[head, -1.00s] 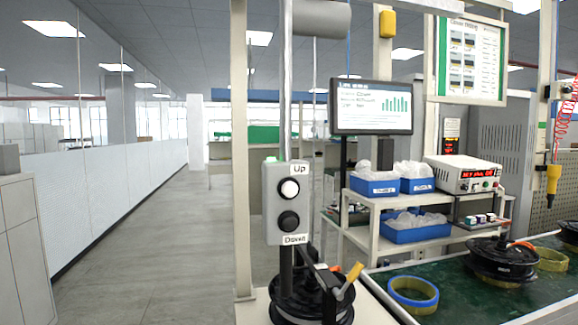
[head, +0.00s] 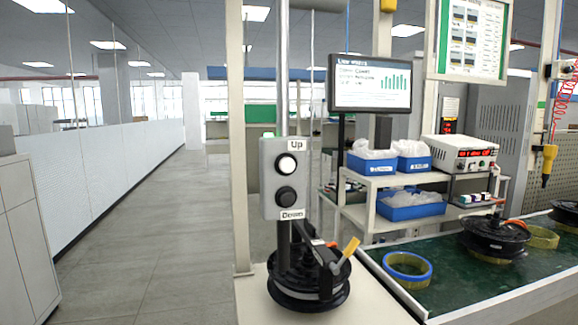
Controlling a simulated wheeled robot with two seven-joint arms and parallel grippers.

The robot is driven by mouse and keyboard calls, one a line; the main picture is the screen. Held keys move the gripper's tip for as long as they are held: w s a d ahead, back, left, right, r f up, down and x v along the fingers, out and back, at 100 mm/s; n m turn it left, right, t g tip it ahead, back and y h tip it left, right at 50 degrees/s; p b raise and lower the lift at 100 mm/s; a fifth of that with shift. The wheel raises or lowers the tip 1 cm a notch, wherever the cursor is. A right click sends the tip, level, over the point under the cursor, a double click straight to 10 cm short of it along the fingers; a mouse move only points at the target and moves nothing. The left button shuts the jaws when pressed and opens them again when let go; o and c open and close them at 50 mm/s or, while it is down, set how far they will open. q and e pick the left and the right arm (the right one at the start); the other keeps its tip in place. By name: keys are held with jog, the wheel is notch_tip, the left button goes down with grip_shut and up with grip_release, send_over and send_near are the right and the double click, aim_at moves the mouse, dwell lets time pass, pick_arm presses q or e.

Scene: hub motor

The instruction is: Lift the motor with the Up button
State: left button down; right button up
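The grey control box (head: 286,179) hangs in the middle of the head view. Its white Up button (head: 286,165) is on top, under the "Up" label, and its black Down button (head: 286,195) is below, above the "Down" label. Under the box, a black hub motor (head: 308,286) sits at the white table, with a dark clamp and a yellow-orange lever (head: 346,254) at its top. Whether the motor touches the table cannot be told. Neither of my grippers is in view.
A green-topped bench (head: 450,275) at right carries a blue-and-yellow ring (head: 407,270) and another black motor (head: 494,238). Behind stand a shelf with blue bins (head: 412,205) and a monitor (head: 370,83). A white post (head: 237,150) rises left of the box. Open floor lies at left.

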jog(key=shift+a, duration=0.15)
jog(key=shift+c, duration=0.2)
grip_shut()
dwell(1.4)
